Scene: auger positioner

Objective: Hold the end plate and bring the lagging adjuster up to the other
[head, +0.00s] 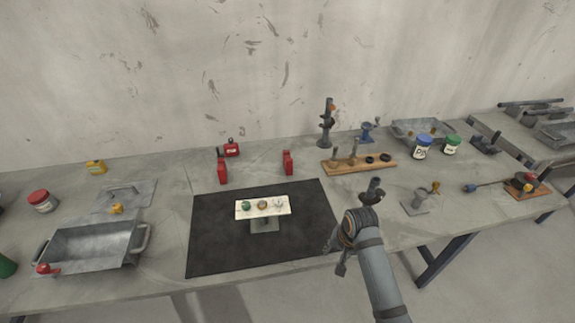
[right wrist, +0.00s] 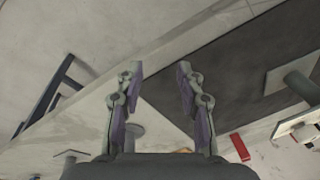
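A pale plate (head: 240,210) sits on a short grey support (head: 264,225) on the black mat, with a green, a brass-coloured and a white round part along it. It may be the end plate with its adjusters; I cannot tell which adjuster lags. In the right wrist view a pale plate (right wrist: 292,124) on a grey post shows at the right edge. My right gripper (head: 335,258) is at the mat's right edge, right of the plate and apart from it. In the right wrist view its fingers (right wrist: 160,72) are spread and empty. My left gripper is not in view.
The black mat (head: 215,240) has clear room around the plate. Two red blocks (head: 222,173) (head: 288,162) stand behind it. A metal tray (head: 88,243) lies left. A wooden rack (head: 345,168) and a small grey stand (head: 415,202) are right.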

